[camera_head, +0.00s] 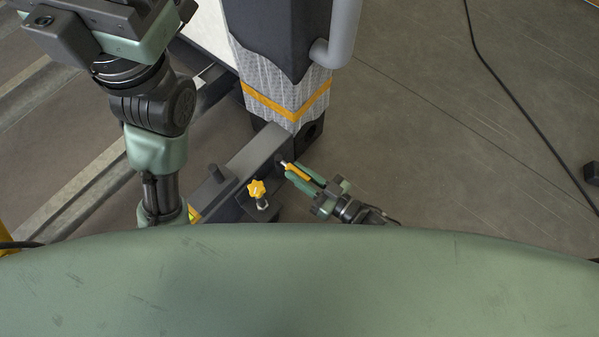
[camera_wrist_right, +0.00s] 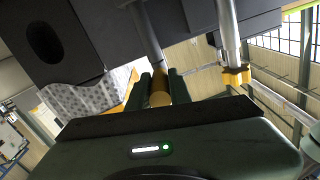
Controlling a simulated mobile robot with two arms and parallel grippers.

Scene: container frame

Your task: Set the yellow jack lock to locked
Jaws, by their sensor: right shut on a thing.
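A slim yellow handle (camera_head: 298,172) on a metal rod, which looks like the jack lock, sticks out of the side of a dark grey beam (camera_head: 258,150). My right gripper (camera_head: 301,174) is shut on this yellow handle. In the right wrist view the handle (camera_wrist_right: 160,99) shows as a yellow cylinder between the two green fingers, with its metal rod (camera_wrist_right: 146,35) running up to the dark frame. Whether it stands locked or unlocked I cannot tell. The left arm rises at the left of the head view; its gripper is not seen.
A dark post with wrapped padding (camera_head: 285,98) and a grey pipe (camera_head: 342,35) rises behind.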

